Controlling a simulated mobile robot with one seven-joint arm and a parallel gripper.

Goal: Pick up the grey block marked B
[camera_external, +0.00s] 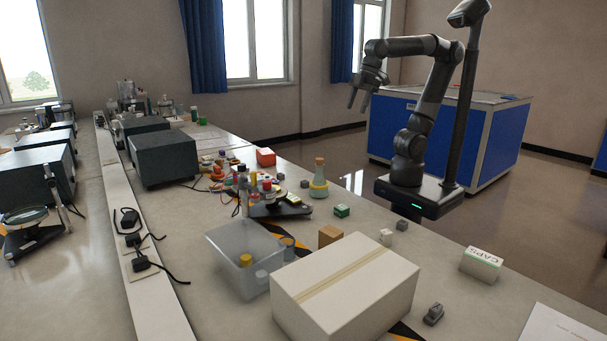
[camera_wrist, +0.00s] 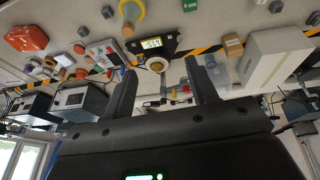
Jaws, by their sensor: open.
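Several small grey blocks lie on the bench, and no letter B can be read on any of them. One grey block (camera_external: 402,225) is near the bench edge in front of my base, beside a white block (camera_external: 386,236). Two more, a grey block (camera_external: 305,183) and another (camera_external: 281,177), lie farther back near the flask. In the wrist view, grey blocks show at the top right (camera_wrist: 276,6) and the upper left (camera_wrist: 107,12). My gripper (camera_external: 358,99) is open and empty, high above the bench, apart from every block. Its fingers also show in the wrist view (camera_wrist: 162,78).
A large cardboard box (camera_external: 345,285), a translucent bin (camera_external: 230,265) and a CAPS box (camera_external: 481,263) stand in front. A flask (camera_external: 319,180), a green block (camera_external: 342,211) and a tan block (camera_external: 330,235) are mid-bench.

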